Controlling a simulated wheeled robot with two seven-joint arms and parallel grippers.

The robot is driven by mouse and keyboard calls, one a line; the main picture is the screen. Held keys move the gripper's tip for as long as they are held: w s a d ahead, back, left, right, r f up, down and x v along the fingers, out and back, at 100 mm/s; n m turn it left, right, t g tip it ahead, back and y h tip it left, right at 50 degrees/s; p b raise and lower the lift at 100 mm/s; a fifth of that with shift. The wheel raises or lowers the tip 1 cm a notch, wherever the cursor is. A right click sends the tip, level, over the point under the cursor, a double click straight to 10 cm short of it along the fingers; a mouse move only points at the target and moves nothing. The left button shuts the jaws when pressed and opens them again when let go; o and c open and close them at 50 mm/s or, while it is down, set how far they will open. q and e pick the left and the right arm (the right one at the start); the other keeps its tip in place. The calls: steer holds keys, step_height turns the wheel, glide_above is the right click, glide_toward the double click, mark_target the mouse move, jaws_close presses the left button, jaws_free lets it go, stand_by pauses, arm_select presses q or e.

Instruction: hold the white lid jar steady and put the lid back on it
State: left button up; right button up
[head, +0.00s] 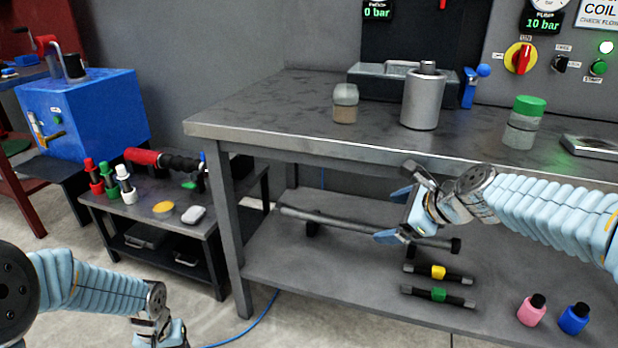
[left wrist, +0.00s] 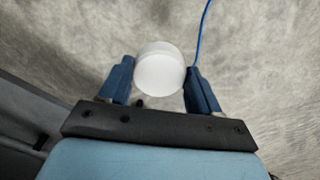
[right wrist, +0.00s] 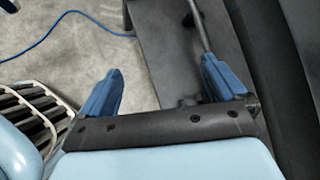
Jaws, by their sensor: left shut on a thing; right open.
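A white round lid (left wrist: 160,68) sits between the fingers of my left gripper (left wrist: 160,75), which is shut on it, over the floor. In the head view the left gripper is low at the bottom edge, partly cut off, and the lid cannot be made out. A small clear jar (head: 345,104) with beige contents stands upright on the bench near its left end; no coloured lid shows on it. My right gripper (head: 392,216) is open and empty, in front of the bench and below its top, apart from the jar. It also shows open in the right wrist view (right wrist: 160,85).
The bench top (head: 285,110) is clear left of the jar. A grey metal canister (head: 423,100) and a green-lid jar (head: 524,122) stand to the right. A low side table (head: 150,220) holds several tools. The lower shelf (head: 330,275) carries bars and bottles.

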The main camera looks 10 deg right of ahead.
steer(key=s+a+f+n+g, duration=0.1)
steer(key=a+f+n, duration=0.2)
steer(key=f, duration=0.6)
steer(key=s+a+f+n+g, duration=0.1)
steer(key=a+f+n+g, duration=0.2)
steer(key=f, duration=0.6)
steer(key=s+a+f+n, duration=0.1)
steer(key=a+f+n, duration=0.25)
steer(key=f, duration=0.55)
steer(key=s+a+f+n+g, duration=0.2)
steer(key=s+a+f+n, duration=0.3)
steer(key=s+f, duration=0.3)
steer(key=s+a+f+n+g, duration=0.2)
steer(key=s+a+f+n, duration=0.2)
steer(key=s+f+n, duration=0.4)
steer(key=shift+s+a+f, duration=0.3)
steer(key=shift+s+a, duration=0.1)
steer(key=shift+n, duration=0.25)
